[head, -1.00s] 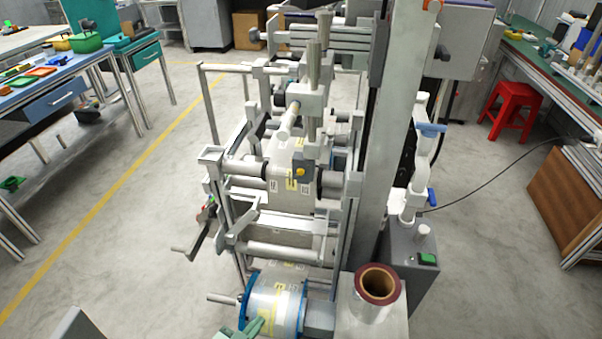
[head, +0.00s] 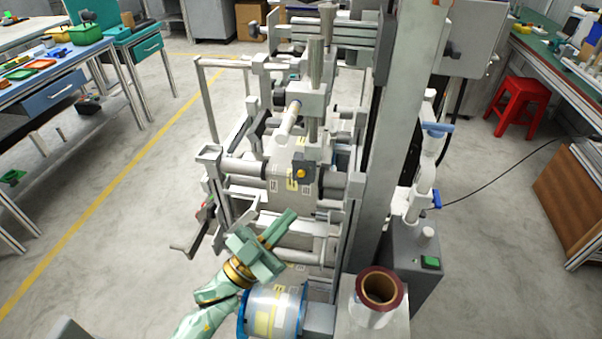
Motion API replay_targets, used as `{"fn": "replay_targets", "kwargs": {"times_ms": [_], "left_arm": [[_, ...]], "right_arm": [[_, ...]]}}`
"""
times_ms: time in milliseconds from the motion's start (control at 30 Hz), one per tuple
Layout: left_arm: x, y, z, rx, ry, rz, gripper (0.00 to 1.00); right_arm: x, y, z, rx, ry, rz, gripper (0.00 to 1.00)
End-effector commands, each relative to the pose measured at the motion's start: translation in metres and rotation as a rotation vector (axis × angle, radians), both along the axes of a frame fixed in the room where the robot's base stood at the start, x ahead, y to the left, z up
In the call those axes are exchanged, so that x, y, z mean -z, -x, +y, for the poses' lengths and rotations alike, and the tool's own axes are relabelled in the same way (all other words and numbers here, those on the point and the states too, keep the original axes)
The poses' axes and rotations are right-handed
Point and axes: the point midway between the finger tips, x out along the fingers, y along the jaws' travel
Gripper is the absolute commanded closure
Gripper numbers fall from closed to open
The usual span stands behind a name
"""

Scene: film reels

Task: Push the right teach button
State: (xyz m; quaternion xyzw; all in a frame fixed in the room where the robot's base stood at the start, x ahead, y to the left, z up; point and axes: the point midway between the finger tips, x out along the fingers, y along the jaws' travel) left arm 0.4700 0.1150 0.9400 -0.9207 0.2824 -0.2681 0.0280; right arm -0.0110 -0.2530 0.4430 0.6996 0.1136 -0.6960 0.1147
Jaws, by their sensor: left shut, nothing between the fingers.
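My left gripper (head: 288,217) is green, shut and empty. It is over the lower part of the machine, below the yellow button in the picture and apart from it, with its fingers pointing up and to the right. My right gripper is out of view.
A brown-cored roll (head: 379,288) stands on the machine's front right. A tall grey post (head: 376,170) rises right of the button. A grey box with a green switch (head: 431,262) stands at the right.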

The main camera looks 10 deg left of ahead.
Motion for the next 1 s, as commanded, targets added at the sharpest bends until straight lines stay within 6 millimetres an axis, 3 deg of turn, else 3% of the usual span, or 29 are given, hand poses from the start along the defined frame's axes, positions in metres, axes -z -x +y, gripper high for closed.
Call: {"fn": "replay_targets", "kwargs": {"times_ms": [267,700,1000], "left_arm": [[0.003,-0.016,0.000,-0.001,-0.001,0.002,1.00],[0.003,-0.074,0.000,-0.001,0.000,0.002,1.00],[0.001,-0.088,0.001,-0.002,0.000,0.003,1.00]], "right_arm": [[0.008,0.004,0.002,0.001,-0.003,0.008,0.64],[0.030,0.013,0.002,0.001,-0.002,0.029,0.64],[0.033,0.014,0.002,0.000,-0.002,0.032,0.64]]}}
